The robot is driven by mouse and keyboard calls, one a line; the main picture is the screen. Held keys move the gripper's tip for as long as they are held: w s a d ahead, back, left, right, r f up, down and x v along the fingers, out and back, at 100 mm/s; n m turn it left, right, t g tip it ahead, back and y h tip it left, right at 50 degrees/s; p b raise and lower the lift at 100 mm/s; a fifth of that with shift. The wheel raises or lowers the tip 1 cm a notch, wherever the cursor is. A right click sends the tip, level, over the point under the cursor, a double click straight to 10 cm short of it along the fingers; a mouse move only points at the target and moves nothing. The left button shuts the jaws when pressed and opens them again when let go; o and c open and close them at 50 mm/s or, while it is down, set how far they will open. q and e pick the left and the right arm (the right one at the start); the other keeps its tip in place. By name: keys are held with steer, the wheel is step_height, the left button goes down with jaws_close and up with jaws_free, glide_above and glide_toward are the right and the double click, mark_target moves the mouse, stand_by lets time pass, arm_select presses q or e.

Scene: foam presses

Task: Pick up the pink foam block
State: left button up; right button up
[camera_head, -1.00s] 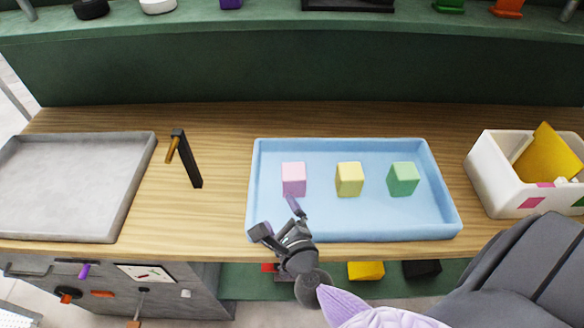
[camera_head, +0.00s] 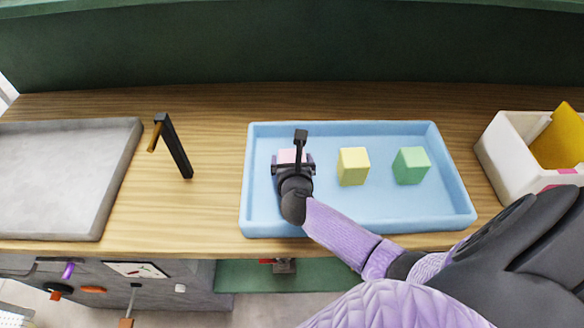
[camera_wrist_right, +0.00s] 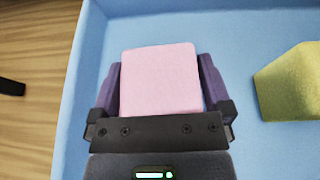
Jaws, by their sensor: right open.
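The pink foam block (camera_head: 287,156) sits in the left part of the blue tray (camera_head: 345,226), mostly hidden behind my right gripper (camera_head: 294,166) in the head view. In the right wrist view the pink block (camera_wrist_right: 160,78) lies between the two purple fingers of my right gripper (camera_wrist_right: 160,85). The jaws are open, one finger on each side of the block. I cannot tell whether either finger touches it. My left gripper is not in view.
A yellow block (camera_head: 353,166) and a green block (camera_head: 411,165) stand to the right in the tray. A white bin (camera_head: 507,153) is at the right, a grey tray (camera_head: 65,180) at the left.

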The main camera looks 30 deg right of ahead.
mark_target(293, 157)
steer(key=c, duration=0.9)
step_height(293, 157, up, 10)
steer(key=p, duration=0.5)
steer(key=shift+f+p, duration=0.1)
steer(key=shift+p, duration=0.2)
